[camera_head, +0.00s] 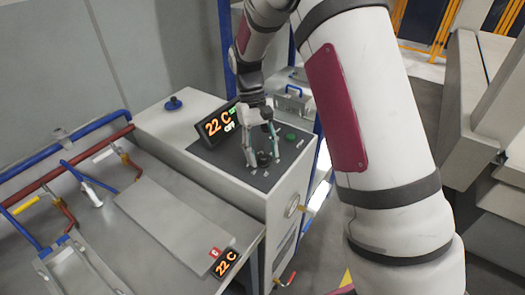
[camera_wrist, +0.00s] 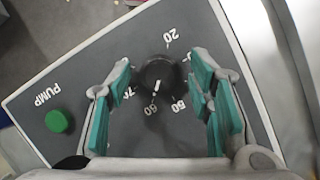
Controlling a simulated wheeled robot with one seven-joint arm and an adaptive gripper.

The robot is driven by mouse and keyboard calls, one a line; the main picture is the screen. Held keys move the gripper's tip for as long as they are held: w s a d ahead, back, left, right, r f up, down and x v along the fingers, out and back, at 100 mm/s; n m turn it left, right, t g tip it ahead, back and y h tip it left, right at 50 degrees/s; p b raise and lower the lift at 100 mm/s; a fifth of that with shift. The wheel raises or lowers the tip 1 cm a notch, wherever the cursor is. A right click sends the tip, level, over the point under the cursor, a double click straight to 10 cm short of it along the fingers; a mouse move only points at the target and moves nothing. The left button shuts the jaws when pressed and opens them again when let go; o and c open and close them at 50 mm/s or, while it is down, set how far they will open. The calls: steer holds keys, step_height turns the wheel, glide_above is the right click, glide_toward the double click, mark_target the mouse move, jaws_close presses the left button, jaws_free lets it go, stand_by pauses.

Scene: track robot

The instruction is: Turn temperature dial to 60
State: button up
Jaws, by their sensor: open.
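The temperature dial (camera_wrist: 158,74) is a round black knob with a white pointer mark on a dark panel (camera_wrist: 95,90). In the wrist view, its mark points down toward the printed 60 (camera_wrist: 152,109). Labels 20, 50 and 70 also show around it; some others are hidden or unclear. My gripper (camera_wrist: 160,68) is open, with one teal-padded finger on each side of the dial. Gaps show between pads and knob. In the head view, my gripper (camera_head: 263,149) is low over the panel, and the dial (camera_head: 264,159) is partly hidden between its fingers.
A display (camera_head: 217,124) behind the dial reads 22 C and OFF. A green PUMP button (camera_wrist: 58,120) sits on the same panel. A blue knob (camera_head: 173,103) stands on the cabinet top.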

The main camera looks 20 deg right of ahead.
steer(key=v, duration=1.2)
step_height(320, 180, up, 7)
steer(key=t, duration=0.2)
glide_above(266, 169)
steer(key=s+r+t, duration=0.2)
steer(key=s+r, duration=0.2)
steer(key=s, duration=0.3)
steer(key=s+f+t, duration=0.1)
steer(key=s+t, duration=0.1)
steer(key=s, duration=0.6)
steer(key=s+f+m+t, duration=0.1)
steer(key=s+f+t, duration=0.1)
steer(key=s, duration=0.6)
steer(key=shift+s+d+f+t, duration=0.15)
steer(key=shift+s+f+t, duration=0.05)
steer(key=shift+s+t, duration=0.1)
